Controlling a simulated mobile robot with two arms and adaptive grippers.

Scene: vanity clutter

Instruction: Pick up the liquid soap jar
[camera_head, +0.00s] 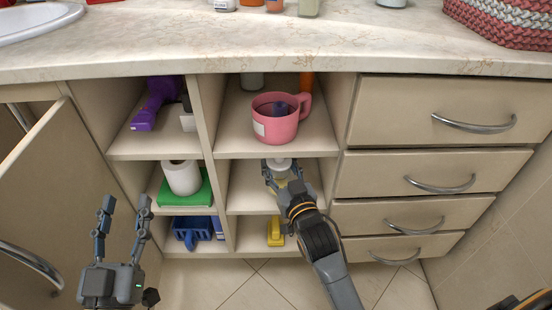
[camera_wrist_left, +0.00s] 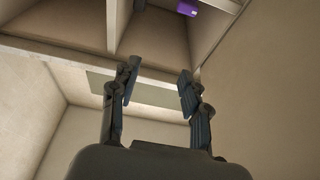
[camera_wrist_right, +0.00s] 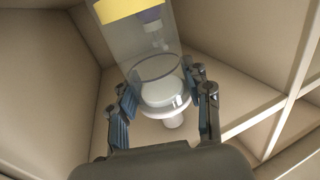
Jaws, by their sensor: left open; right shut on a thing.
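The liquid soap jar (camera_head: 280,164) is in the middle shelf compartment of the vanity, mostly hidden by my right gripper in the head view, with a white top showing. In the right wrist view it is a clear jar (camera_wrist_right: 145,45) with a yellow label and a white part at one end. My right gripper (camera_head: 282,174) is shut on it, with a finger on each side (camera_wrist_right: 163,103). My left gripper (camera_head: 127,202) is open and empty, in front of the lower left of the cabinet. It also shows open in the left wrist view (camera_wrist_left: 158,80).
A pink mug (camera_head: 275,125) stands in the compartment above. White paper roll (camera_head: 183,177) sits on a green block (camera_head: 185,195) to the left. A yellow item (camera_head: 275,234) lies below. Shelf dividers are close around the right gripper; closed drawers (camera_head: 440,120) are at right.

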